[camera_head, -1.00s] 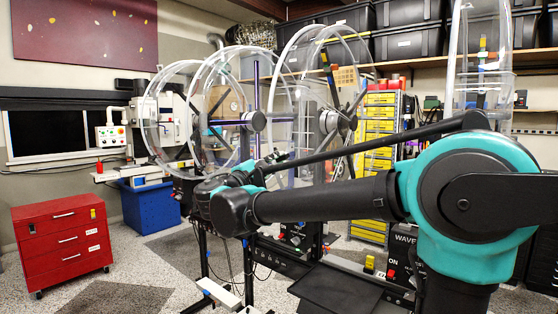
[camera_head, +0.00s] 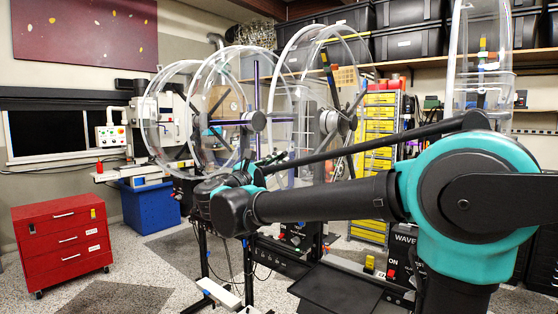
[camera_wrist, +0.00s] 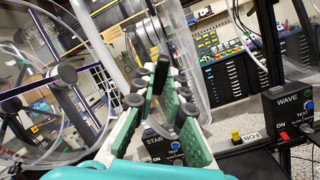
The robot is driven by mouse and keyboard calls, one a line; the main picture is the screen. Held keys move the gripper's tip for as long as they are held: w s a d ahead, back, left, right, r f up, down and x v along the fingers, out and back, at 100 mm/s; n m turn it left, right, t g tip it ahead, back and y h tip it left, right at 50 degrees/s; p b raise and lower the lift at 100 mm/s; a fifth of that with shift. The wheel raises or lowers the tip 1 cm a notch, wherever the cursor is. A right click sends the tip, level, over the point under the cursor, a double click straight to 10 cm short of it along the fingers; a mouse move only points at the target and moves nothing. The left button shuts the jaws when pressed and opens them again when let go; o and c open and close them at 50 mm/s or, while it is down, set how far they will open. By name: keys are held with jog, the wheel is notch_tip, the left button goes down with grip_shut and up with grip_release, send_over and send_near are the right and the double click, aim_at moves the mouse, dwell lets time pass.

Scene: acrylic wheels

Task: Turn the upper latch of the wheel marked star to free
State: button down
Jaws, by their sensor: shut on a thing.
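My gripper (camera_wrist: 160,88) fills the middle of the wrist view. Its green-padded fingers are shut on a dark lever-like piece (camera_wrist: 161,74), probably the latch; the pads hide most of it. A box marked STAR (camera_wrist: 155,142) shows below and behind the fingers. A clear acrylic wheel (camera_wrist: 88,140) with a dark hub stands to the left. In the head view, clear wheels with dark spokes stand beyond my arm, among them a left wheel (camera_head: 150,130) and a right wheel (camera_head: 372,75). My forearm hides the gripper's contact there, and I cannot read the latch position.
A box marked WAVE (camera_wrist: 288,110) stands right of the gripper, with a small yellow block (camera_wrist: 236,136) nearer the middle. A red drawer cabinet (camera_head: 62,240) and a blue bin (camera_head: 152,205) stand at the left. The floor between them and the wheels is partly free.

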jog(key=n, duration=0.3)
jog(key=n, duration=0.3)
jog(key=shift+n, duration=0.4)
jog(key=c, duration=1.4)
grip_release()
jog(key=shift+c, duration=0.2)
jog(key=v, duration=0.7)
